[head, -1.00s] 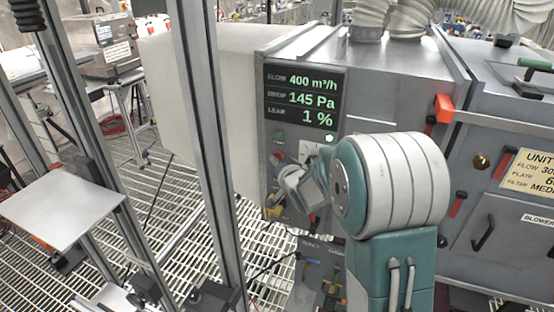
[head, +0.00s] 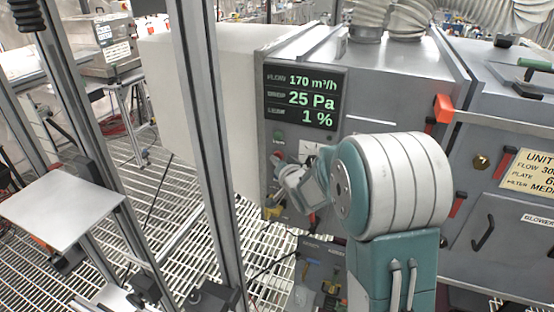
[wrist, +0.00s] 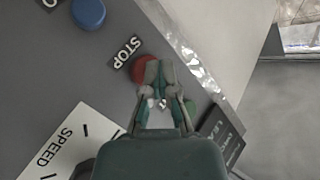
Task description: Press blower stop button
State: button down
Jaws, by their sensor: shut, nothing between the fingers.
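The red stop button (wrist: 143,68) sits beside a white STOP label (wrist: 128,50) on the grey blower panel. My gripper (wrist: 158,70) is shut and empty, with its fingertips in front of the button's right part. Whether they touch it cannot be told. In the head view, the red button (head: 275,157) shows just above my gripper, which is small and partly merged with my wrist. The panel display (head: 305,98) reads 170 m³/h, 25 Pa and 1 %.
A blue button (wrist: 88,13) and a SPEED plate (wrist: 68,140) are also on the panel. A metal upright post (head: 205,150) stands left of the blower box.

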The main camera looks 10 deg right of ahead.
jog(key=s+a, duration=0.3)
jog(key=s, duration=0.2)
jog(key=shift+a, duration=0.3)
dwell(0.5)
jog(key=s+d+r+n+g+h, duration=0.1)
jog(key=s+r+g, duration=0.15)
jog(key=s, duration=0.35)
jog(key=s+d+r+n+g+h, duration=0.1)
jog(key=s+r+g+h, duration=0.15)
jog(key=s, duration=0.45)
jog(key=s+n+g, duration=0.3)
jog(key=s+g, duration=0.2)
jog(key=s, duration=1.5)
jog(key=shift+s+a+r+n+g+y, duration=0.3)
jog(key=shift+s+a+y, duration=0.05)
jog(key=shift+y, duration=0.1)
